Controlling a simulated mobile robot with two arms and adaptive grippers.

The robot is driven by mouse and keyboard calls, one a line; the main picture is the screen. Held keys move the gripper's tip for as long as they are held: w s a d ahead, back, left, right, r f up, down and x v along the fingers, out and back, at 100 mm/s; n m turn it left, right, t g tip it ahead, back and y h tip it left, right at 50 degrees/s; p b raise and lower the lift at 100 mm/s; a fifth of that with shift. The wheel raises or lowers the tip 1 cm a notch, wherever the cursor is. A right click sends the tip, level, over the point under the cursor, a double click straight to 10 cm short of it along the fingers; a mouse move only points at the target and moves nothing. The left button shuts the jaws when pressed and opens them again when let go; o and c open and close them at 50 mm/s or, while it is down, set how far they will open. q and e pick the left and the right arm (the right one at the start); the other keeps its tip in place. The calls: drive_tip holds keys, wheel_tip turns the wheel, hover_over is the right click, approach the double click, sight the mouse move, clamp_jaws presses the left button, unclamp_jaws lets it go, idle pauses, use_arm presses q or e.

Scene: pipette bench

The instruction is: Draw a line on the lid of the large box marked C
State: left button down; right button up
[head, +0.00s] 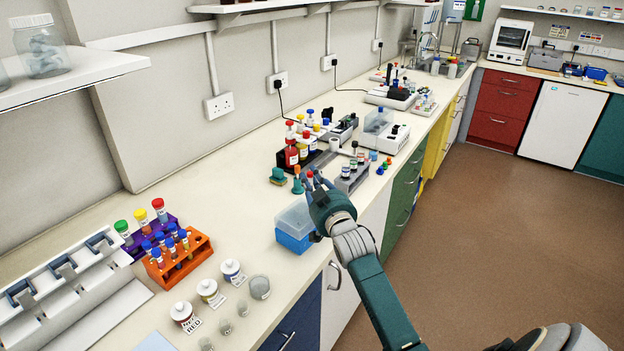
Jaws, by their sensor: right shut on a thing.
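My right gripper (312,180) is above the bench, just behind a blue box (294,242) with a clear, pale lid (295,217). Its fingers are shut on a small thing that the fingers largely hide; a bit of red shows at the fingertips. The hand and wrist partly cover the right side of the blue box. I cannot read a letter C on any box from here. My left gripper is not in view.
Red-capped bottles (291,152) stand behind the gripper. A grey rack (352,178) of small vials stands to its right. An orange tube rack (178,258) and labelled white-lidded jars (208,289) are at front left. The bench between is clear.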

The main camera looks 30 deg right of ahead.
idle(0.4)
wheel_tip(320, 180, up, 5)
drive_tip(key=p, duration=0.4)
drive_tip(key=shift+r+p, duration=0.1)
drive_tip(key=shift+p, duration=0.3)
